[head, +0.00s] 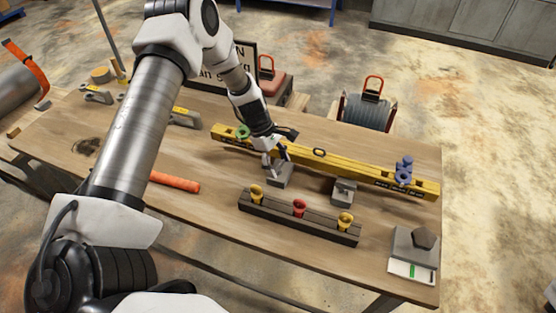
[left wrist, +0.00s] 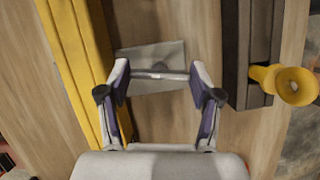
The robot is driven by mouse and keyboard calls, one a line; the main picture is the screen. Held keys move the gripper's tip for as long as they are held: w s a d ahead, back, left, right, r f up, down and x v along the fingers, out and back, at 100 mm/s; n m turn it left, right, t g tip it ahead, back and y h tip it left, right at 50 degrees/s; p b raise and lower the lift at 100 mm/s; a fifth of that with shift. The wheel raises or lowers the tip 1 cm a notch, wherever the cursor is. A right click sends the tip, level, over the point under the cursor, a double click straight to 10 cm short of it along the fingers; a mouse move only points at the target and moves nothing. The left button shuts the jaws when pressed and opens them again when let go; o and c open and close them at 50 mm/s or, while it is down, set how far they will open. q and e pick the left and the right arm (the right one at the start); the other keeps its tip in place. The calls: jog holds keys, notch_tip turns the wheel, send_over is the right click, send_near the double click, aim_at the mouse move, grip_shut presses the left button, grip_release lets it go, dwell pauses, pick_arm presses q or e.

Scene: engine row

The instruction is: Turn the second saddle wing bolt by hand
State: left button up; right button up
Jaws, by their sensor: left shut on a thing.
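My left gripper (head: 272,160) reaches down over a grey saddle (head: 281,180) in front of the long yellow beam. In the left wrist view the gripper (left wrist: 158,76) is shut on a thin grey bar lying across between its fingertips, which I take to be the wing bolt (left wrist: 158,75). The grey saddle plate (left wrist: 150,54) lies below it. Most of the bolt is too small or hidden to make out in the head view. Another grey saddle (head: 343,191) stands to the right. My right gripper is not in view.
The yellow beam (head: 335,163) runs behind the saddle, also close left in the left wrist view (left wrist: 75,50). A dark rail (head: 275,211) with yellow and red cups stands in front. An orange rod (head: 175,182) lies left. The right front holds a grey plate (head: 405,246).

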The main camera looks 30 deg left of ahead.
pick_arm(q)
jog(key=shift+s+n+t, duration=0.2)
jog(key=shift+n+t, duration=0.1)
jog(key=shift+n, duration=0.6)
jog(key=shift+f+n+t, duration=0.15)
jog(key=shift+n+t, duration=0.25)
jog(key=shift+n, duration=0.5)
jog(key=n+b, duration=0.1)
jog(key=n, duration=0.1)
jog(key=shift+f+n+t+y+b, duration=0.15)
jog(key=shift+n+t+y+b, duration=0.15)
jog(key=shift+n+t+y, duration=0.1)
jog(key=n+y+b, duration=0.1)
jog(key=n+b, duration=0.2)
jog(key=b, duration=0.1)
jog(key=n+t+y+b, duration=0.1)
jog(key=n+b, duration=0.2)
jog(key=n+t+y+b, duration=0.1)
jog(key=n+b, duration=0.3)
jog(key=shift+s+d+f+b, duration=0.1)
jog(key=shift+s+d+b, duration=0.05)
jog(key=shift+d+b, duration=0.15)
jog(key=shift+n+y+b, duration=0.5)
jog(key=shift+n+b, duration=0.2)
jog(key=shift+n, duration=0.4)
jog(key=shift+r+n+y, duration=0.25)
jog(key=shift+n+y, duration=0.05)
jog(key=shift+n, duration=0.4)
jog(key=shift+b, duration=0.3)
